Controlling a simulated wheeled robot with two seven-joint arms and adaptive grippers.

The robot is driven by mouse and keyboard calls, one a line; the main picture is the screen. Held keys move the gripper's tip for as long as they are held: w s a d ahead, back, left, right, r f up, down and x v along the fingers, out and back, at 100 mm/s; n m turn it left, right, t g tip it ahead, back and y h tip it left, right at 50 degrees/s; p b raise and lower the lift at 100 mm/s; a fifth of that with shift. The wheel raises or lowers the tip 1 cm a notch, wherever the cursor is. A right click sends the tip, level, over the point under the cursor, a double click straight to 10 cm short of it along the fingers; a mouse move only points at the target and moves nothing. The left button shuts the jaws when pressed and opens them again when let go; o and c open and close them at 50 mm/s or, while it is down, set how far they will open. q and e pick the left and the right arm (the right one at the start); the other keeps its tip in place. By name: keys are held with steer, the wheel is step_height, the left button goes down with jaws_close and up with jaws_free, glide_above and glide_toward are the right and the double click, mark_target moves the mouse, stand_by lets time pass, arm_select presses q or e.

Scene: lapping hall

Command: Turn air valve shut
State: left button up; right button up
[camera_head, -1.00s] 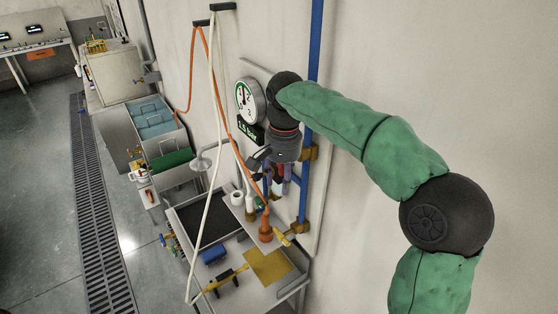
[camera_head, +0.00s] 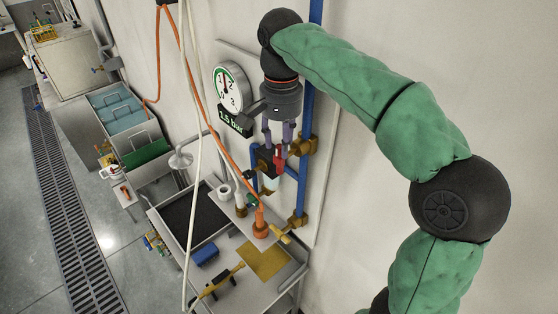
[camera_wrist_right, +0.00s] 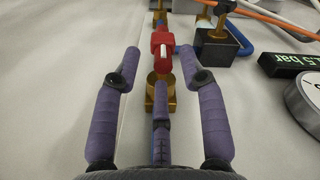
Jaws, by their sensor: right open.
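The red air valve handle (camera_head: 279,158) sits on the blue pipework at the wall, below the pressure gauge. In the right wrist view the red handle (camera_wrist_right: 162,42) lies straight ahead, with a brass fitting (camera_wrist_right: 160,98) nearer, partly hidden by a finger. My right gripper (camera_head: 278,138) points down just above the handle. Its purple fingers are spread apart and hold nothing; in the wrist view the outer fingertips (camera_wrist_right: 160,55) stand either side of the handle's line, with no clear contact. My left gripper is not in view.
The round gauge (camera_head: 228,88) and its "1.5 bar" display (camera_head: 236,122) are just left of my gripper. Orange (camera_head: 213,120) and white hoses hang nearby. A bench with a dark tray (camera_head: 191,217), yellow mat (camera_head: 264,260) and blue block (camera_head: 206,255) stands below.

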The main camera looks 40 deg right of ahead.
mark_target(280, 161)
steer(key=f, duration=0.7)
steer(key=shift+w, duration=0.2)
steer(key=shift+r, duration=0.1)
jaws_close()
